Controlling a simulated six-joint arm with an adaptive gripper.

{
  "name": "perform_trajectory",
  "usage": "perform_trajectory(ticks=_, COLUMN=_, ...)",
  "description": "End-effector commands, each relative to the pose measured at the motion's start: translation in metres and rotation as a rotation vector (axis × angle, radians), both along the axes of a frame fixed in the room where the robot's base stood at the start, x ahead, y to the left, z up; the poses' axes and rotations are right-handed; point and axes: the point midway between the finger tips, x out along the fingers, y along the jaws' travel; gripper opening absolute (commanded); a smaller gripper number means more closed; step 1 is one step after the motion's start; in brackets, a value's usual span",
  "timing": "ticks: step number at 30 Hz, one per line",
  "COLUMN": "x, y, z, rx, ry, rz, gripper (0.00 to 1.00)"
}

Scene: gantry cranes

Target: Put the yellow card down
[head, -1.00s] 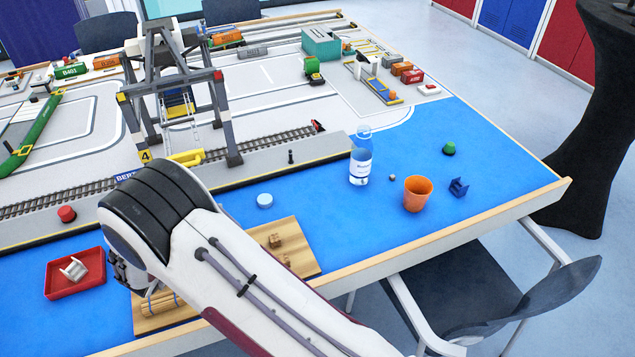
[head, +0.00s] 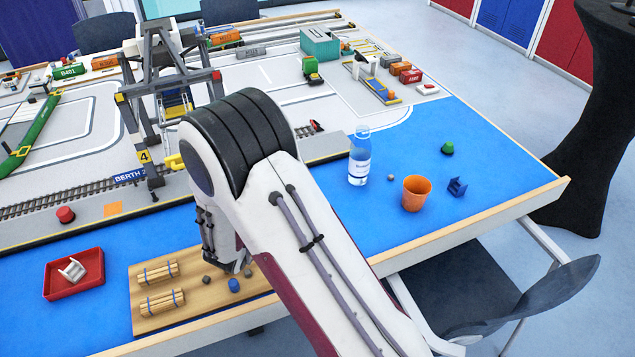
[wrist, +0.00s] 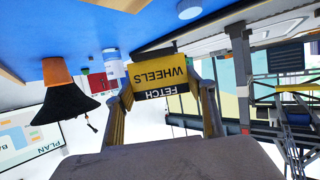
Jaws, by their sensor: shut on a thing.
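The yellow card (wrist: 158,74) shows in the wrist view, with a black band and the words "FETCH WHEELS" upside down. My gripper (wrist: 162,92) is shut on it, with one finger at each side edge. The card is held up in the air, with the blue table surface (wrist: 110,28) showing behind it at the top of the picture. In the head view my own arm hides the gripper and the card.
A wooden board (head: 190,312) carries two stick bundles and small pieces. A red tray (head: 74,290) stands to its left. A bottle (head: 359,165), orange cup (head: 416,193) and blue holder (head: 457,187) stand right. The model crane (head: 143,120) rises behind. Blue table between cup and green piece (head: 447,148) is clear.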

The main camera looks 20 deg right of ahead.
Motion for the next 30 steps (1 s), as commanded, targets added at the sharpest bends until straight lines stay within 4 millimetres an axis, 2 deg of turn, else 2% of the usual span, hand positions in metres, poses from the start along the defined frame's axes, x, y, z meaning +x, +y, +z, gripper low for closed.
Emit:
perform_trajectory(ticks=6, x=0.035, y=-0.016, z=0.006, rx=0.000, ry=-0.002, rz=0.086, gripper=0.36)
perform_trajectory(ticks=15, x=0.076, y=-0.034, z=0.014, rx=0.000, ry=-0.001, rz=0.210, gripper=0.36)
perform_trajectory(ticks=30, x=0.118, y=-0.069, z=0.023, rx=-0.001, ry=-0.001, rz=0.380, gripper=0.36)
